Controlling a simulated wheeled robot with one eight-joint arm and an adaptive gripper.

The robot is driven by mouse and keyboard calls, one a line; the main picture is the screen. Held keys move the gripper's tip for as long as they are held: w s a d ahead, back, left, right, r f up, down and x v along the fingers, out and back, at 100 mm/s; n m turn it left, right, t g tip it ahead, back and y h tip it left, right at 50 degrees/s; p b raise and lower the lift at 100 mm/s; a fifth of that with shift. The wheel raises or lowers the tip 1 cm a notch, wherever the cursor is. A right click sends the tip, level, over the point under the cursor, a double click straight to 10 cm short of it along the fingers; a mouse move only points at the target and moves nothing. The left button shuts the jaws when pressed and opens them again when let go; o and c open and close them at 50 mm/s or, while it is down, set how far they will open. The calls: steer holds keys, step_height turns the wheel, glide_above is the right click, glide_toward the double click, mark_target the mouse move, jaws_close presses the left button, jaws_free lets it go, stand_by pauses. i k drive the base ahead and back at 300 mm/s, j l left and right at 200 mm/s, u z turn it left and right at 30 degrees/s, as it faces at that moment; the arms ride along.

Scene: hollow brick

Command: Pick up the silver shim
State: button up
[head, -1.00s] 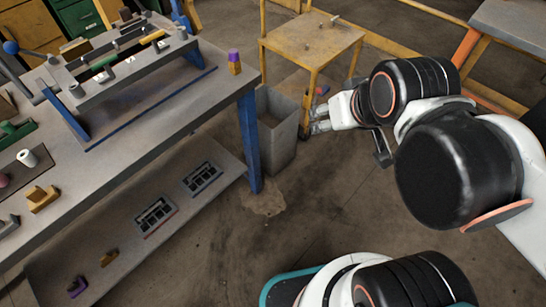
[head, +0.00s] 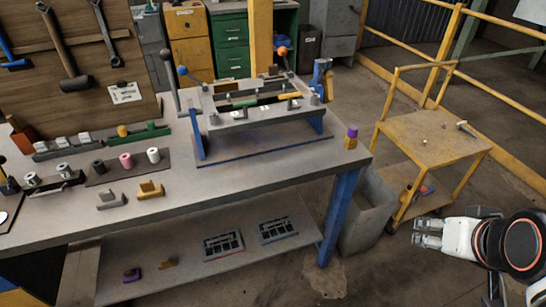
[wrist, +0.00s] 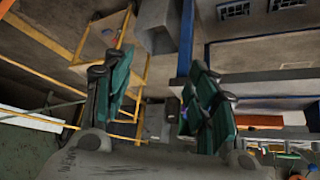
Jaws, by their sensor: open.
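I cannot tell for sure which thing is the silver shim. A grey stepped metal piece (head: 111,199) lies on the front left of the workbench, beside a similar orange-yellow piece (head: 150,189). Small pale metal bits (head: 466,128) also lie on the yellow cart. My gripper (head: 428,233) is at the right, in front of the cart and well away from the bench top. It is open and empty; its two green-padded fingers stand apart in the wrist view (wrist: 160,95).
The workbench (head: 270,176) carries a raised fixture (head: 250,115), with spools on a dark strip to its left. A grey bin (head: 368,215) stands between bench and yellow cart (head: 435,150). The lower shelf (head: 190,280) holds purple and orange pieces. Floor is clear in front.

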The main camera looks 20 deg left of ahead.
mark_target(42, 148)
steer(key=u, duration=2.35)
steer(key=z, duration=1.3)
steer(key=u, duration=1.3)
steer(key=i+j+z, duration=0.1)
steer(key=i, duration=0.35)
steer(key=i+j, duration=0.2)
steer(key=i, duration=0.25)
steer(key=i+j+z, duration=0.15)
steer(key=i, duration=0.3)
steer(key=i+j, duration=0.2)
steer(key=i, duration=0.2)
steer(key=i+j+z, duration=0.15)
steer(key=i, duration=0.3)
steer(key=j, duration=0.1)
